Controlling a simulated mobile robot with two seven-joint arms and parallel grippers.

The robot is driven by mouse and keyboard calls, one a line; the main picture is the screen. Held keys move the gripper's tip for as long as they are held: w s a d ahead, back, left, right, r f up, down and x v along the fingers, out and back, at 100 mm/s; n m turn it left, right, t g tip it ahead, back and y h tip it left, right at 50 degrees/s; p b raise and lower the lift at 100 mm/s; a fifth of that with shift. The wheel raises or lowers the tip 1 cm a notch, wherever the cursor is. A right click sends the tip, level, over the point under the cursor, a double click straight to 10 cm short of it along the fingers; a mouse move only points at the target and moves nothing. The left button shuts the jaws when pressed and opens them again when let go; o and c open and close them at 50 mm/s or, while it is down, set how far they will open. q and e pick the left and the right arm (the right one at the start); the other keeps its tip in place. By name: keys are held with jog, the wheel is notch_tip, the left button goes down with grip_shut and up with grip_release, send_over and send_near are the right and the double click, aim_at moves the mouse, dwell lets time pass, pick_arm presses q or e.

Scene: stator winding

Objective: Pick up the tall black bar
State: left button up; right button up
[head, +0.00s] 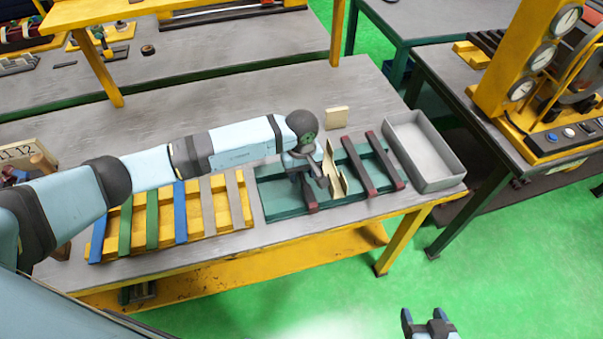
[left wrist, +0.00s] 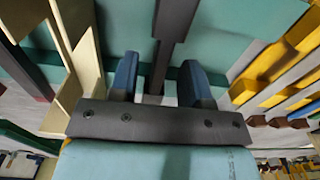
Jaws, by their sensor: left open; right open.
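A dark grey-black bar (left wrist: 175,18) runs between the two fingers of my left gripper (left wrist: 158,85) in the left wrist view. The fingers are apart, with a gap on each side of it. In the head view my left gripper (head: 312,182) is over the left part of the green board (head: 272,205). It hides most of the dark bar there; a dark reddish end (head: 311,206) shows below it. Two more dark reddish bars, one in the middle (head: 359,168) and one at the right (head: 385,160), lie across the board. My right gripper (head: 428,326) is open and empty, away from the table.
A beige angled holder (head: 335,172) stands on the board close right of my left gripper. A grey tray (head: 451,178) is at the right table end, and a beige block (head: 336,117) behind. A yellow rack (head: 106,222) with blue, green and grey bars is at left.

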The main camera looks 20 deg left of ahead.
pick_arm(q)
jog(key=shift+f, duration=0.35)
grip_shut()
jog(key=shift+w+r, duration=0.1)
